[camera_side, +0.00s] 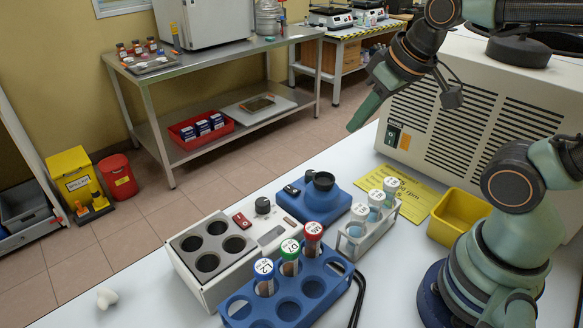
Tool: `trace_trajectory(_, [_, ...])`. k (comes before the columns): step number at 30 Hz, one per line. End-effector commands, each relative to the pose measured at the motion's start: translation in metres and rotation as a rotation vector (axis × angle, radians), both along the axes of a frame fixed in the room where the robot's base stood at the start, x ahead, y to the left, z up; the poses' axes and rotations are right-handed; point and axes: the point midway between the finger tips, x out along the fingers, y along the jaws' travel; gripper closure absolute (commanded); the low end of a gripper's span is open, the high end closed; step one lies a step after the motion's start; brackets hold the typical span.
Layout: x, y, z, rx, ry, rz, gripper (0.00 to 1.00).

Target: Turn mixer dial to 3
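The blue mixer (318,203) with a black cup (321,180) on top stands on the white bench, behind the tube rack. A small dark control (291,190) shows on its left end; I take it for the dial, but its setting is too small to read. My gripper (354,124) hangs in the air above and to the right of the mixer in the picture, pointing down and left. It touches nothing and nothing shows in it. Its fingers overlap from this side, so I cannot tell whether they are parted.
A white heating block (212,254) with a black knob (262,205) stands left of the mixer. A blue rack (287,299) holds capped tubes in front. A white rack (368,229) of vials and a yellow bin (458,217) stand to the right.

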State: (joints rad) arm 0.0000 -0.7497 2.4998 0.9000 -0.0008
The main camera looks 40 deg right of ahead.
Motion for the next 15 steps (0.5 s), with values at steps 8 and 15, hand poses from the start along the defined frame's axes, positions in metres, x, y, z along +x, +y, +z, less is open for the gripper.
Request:
trace_trajectory(8, [0.021, -0.004, 0.001, -0.109, 0.083, 0.215, 0.52])
trace_trajectory(15, [0.063, -0.012, -0.009, -0.266, 0.223, 0.648, 0.52])
